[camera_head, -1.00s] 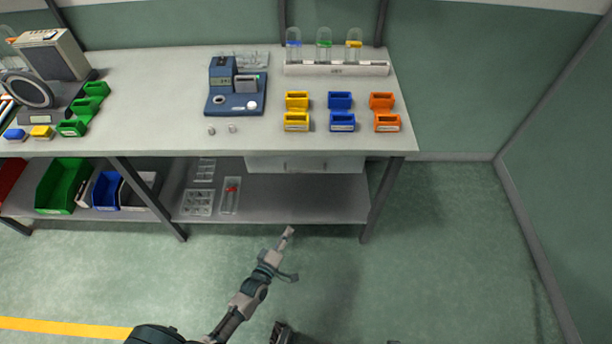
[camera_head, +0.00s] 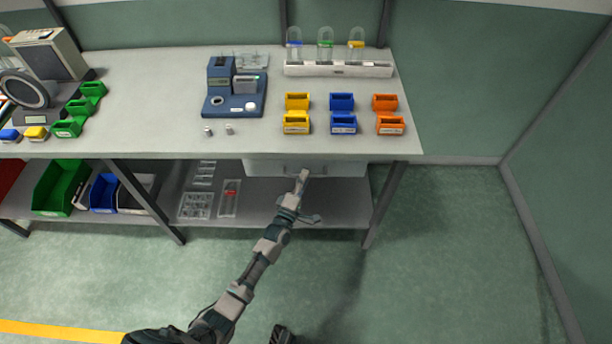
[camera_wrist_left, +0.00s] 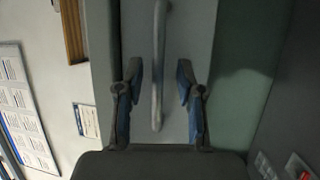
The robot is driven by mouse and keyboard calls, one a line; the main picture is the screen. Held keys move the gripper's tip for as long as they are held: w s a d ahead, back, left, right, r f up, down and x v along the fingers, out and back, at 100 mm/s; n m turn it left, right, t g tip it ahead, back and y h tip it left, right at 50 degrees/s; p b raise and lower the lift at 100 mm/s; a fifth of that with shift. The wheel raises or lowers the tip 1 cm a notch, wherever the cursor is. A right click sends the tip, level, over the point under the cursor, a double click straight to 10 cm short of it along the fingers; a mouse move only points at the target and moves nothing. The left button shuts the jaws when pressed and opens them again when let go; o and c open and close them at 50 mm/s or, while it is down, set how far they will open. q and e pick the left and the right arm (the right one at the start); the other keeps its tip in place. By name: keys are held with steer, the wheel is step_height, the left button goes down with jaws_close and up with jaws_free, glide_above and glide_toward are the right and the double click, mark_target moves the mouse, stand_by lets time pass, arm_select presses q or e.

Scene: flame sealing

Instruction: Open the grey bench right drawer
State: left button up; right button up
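The grey bench (camera_head: 170,140) has a pale drawer (camera_head: 345,170) under its top on the right side. The drawer looks shut. Its bar handle (camera_wrist_left: 157,65) runs upright in the left wrist view, against the pale drawer front. My left gripper (camera_head: 303,174) is at the drawer front in the head view and hides part of the handle. In the left wrist view the gripper (camera_wrist_left: 160,82) is open, with the handle between its two fingers. Gaps show between the bar and both fingers, so it is not gripped. My right gripper cannot be made out.
Yellow (camera_head: 296,124), blue (camera_head: 343,124) and orange bins (camera_head: 390,125) stand on the bench top above the drawer. A lower shelf (camera_head: 335,200) lies beneath it, and a bench leg (camera_head: 384,205) stands to the right. The floor in front is clear.

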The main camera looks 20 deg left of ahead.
arm_select(q)
steer(key=shift+x, duration=0.85)
steer(key=shift+d, duration=0.1)
jaws_close()
steer(key=shift+s, duration=0.1)
arm_select(e)
steer(key=shift+s+d+r, duration=0.1)
steer(key=shift+d+r, duration=0.05)
steer(key=shift+r, duration=0.2)
